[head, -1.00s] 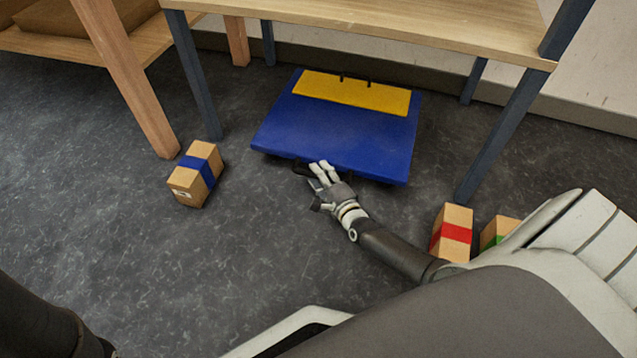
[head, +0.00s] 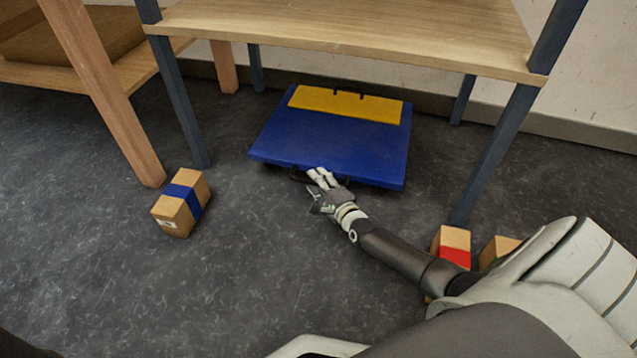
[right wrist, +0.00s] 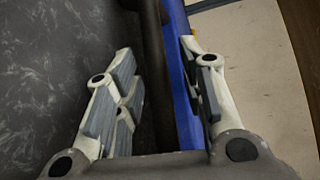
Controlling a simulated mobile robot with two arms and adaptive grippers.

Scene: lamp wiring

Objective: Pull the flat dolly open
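The flat dolly (head: 325,140) is a blue slab with a yellow panel (head: 348,103) toward its back. It lies low on the floor under a wooden table. A dark handle (head: 298,177) sits at its front edge; it also shows as a dark bar in the right wrist view (right wrist: 154,60). My right gripper (head: 320,178) is at this handle, near the middle of the front edge. In the right wrist view its fingers (right wrist: 165,90) stand apart on either side of the bar and the dolly's blue edge. My left gripper is out of view.
Table legs stand left (head: 180,105) and right (head: 495,155) of the dolly. A blue-banded box (head: 182,202) is on the floor at left. A red-banded box (head: 452,240) and a green-banded box (head: 500,248) stand at right beside my arm. The floor in front is clear.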

